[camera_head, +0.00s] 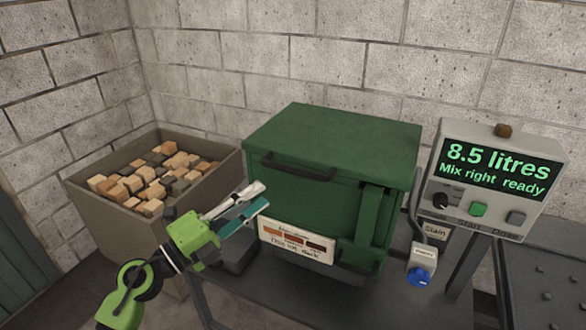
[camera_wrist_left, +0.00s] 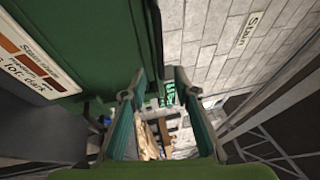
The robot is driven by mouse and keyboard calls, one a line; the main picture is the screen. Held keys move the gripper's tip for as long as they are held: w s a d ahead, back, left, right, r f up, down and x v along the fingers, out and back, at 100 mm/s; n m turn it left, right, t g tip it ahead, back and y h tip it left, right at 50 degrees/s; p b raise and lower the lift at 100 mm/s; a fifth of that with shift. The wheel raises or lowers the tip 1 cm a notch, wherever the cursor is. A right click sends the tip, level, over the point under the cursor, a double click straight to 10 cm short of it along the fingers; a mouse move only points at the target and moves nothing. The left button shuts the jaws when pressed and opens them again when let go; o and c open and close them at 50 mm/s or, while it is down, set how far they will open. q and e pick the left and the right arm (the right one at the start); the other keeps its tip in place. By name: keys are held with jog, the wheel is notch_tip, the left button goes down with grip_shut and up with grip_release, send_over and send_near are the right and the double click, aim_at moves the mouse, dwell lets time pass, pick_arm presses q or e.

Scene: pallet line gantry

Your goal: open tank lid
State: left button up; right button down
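The green tank (camera_head: 340,225) stands in the middle of the head view with its flat green lid (camera_head: 335,140) shut on top. A dark bar handle (camera_head: 298,172) runs along the lid's front edge. My left gripper (camera_head: 264,195) is open in front of the tank's left side, below and left of the handle, apart from it. In the left wrist view the gripper (camera_wrist_left: 159,74) shows two teal fingers spread, with no lid or handle seen between them. The tank's green side (camera_wrist_left: 85,50) is at the left of that view. My right gripper is not in view.
A crate (camera_head: 118,228) of wood blocks stands left of the tank. A control panel (camera_head: 495,180) reading "8.5 litres" stands right, above a blue knob (camera_head: 420,277). A label plate (camera_head: 296,241) is on the tank's front. A block wall (camera_head: 300,50) is behind.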

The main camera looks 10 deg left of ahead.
aim_at(293, 168)
pick_arm(q)
jog(key=p+x, duration=0.2)
jog(key=x, duration=0.9)
jog(key=shift+w+d+r, duration=0.1)
jog(key=shift+w+d, duration=0.05)
grip_shut()
